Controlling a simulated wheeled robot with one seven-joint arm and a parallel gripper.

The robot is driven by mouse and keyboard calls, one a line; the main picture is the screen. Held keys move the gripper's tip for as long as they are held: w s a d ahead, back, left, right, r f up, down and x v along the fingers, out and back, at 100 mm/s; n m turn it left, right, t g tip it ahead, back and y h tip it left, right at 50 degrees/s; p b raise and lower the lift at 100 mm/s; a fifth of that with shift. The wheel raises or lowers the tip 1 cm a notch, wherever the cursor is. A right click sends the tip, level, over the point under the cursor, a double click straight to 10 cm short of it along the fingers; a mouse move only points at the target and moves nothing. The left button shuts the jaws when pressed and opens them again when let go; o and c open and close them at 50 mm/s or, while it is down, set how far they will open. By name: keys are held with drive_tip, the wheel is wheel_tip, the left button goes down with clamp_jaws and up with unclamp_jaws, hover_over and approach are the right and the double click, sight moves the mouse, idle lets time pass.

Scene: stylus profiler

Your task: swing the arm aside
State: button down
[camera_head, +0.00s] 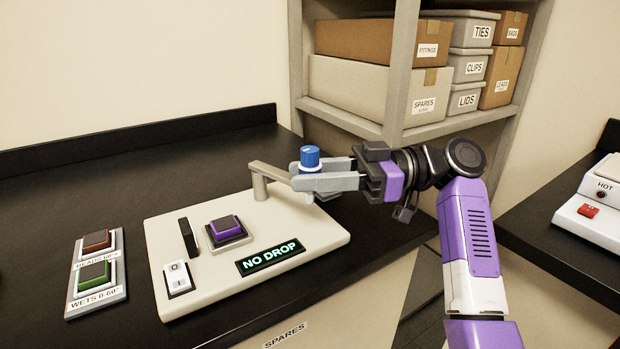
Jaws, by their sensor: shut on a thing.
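The swing arm (270,173) is a grey bar that runs right from the top of a short post (260,189) on a cream instrument base (215,286). Its right end is hidden behind my gripper fingers. My gripper (308,178) reaches in from the right and is shut on a knob with a blue cap (310,154). The cap stands above the fingers, and a pale part shows just below them. The fingers hide how the knob joins the swing arm.
The base carries a purple button (223,227), an upright black plate (187,237), a rocker switch (176,280) and a "NO DROP" display (270,257). Shelves (345,122) stand behind. The black bench (60,190) is clear at the back left.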

drive_tip(key=c, duration=1.1)
unclamp_jaws()
drive_tip(key=shift+w, duration=0.1)
drive_tip(key=shift+o, duration=0.2)
drive_tip(key=d, duration=0.7)
drive_tip(key=shift+w+d, duration=0.35)
drive_tip(key=shift+d, duration=0.05)
drive_tip(key=shift+r+p, duration=0.1)
drive_tip(key=shift+p, duration=0.25)
